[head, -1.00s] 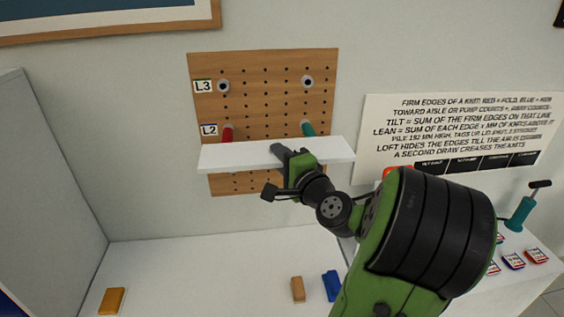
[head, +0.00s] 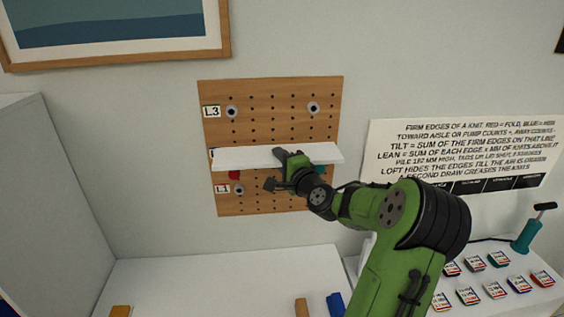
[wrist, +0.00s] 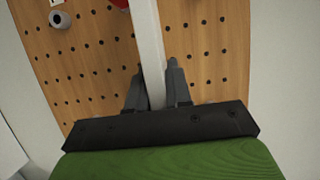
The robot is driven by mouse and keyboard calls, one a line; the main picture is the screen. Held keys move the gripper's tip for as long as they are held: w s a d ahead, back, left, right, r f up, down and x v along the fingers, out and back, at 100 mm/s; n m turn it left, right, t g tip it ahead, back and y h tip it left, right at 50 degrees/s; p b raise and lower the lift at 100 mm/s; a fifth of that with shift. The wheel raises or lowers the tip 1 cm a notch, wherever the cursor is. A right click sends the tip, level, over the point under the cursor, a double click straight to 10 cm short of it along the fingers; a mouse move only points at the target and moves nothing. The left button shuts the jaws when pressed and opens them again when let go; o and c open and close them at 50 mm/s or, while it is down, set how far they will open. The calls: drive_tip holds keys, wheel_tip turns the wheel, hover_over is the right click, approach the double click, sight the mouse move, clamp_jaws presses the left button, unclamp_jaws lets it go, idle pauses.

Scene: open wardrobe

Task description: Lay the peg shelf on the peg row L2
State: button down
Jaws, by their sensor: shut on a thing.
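The white peg shelf (head: 240,157) is a flat plank held level across the pegboard (head: 270,95) in the head view. My gripper (head: 285,156) is shut on its front edge near the middle. A red peg (head: 234,174) and a teal peg (head: 320,170) show just below the shelf; whether it touches them cannot be told. The shelf hides most of the L2 label. In the wrist view the shelf (wrist: 147,40) runs up between my gripper's fingers (wrist: 156,88), with part of the red peg (wrist: 120,3) at its left.
Label L3 (head: 211,112) is above with two empty ring sockets, and label L1 (head: 221,188) is below. A sign (head: 460,150) hangs at right. Below it stand a teal pump (head: 526,236) and several small labelled blocks. The white surface below is mostly clear.

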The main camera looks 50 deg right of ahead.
sight(274, 146)
drive_tip(key=w+d, duration=0.1)
drive_tip(key=w+d+p, duration=0.1)
drive_tip(key=w, duration=0.1)
drive_tip(key=shift+d+r, duration=0.15)
drive_tip(key=shift+d, duration=0.15)
drive_tip(key=shift+w+d+f+b, duration=0.15)
drive_tip(key=shift+w+f+b, duration=0.1)
drive_tip(key=shift+f, duration=0.25)
drive_tip(key=shift+w+d+f+b, duration=0.1)
drive_tip(key=shift+f+b, duration=0.1)
drive_tip(key=shift+f, duration=0.25)
drive_tip(key=shift+s+f+b, duration=0.1)
drive_tip(key=shift+f+b, duration=0.4)
drive_tip(key=shift+f, duration=0.05)
drive_tip(key=shift+f, duration=0.2)
drive_tip(key=c, duration=1)
unclamp_jaws()
drive_tip(key=shift+o, duration=0.2)
drive_tip(key=shift+a, duration=0.1)
drive_tip(key=s+a+b, duration=0.3)
drive_tip(key=s+a, duration=0.2)
drive_tip(key=s, duration=0.2)
drive_tip(key=shift+a+b, duration=0.4)
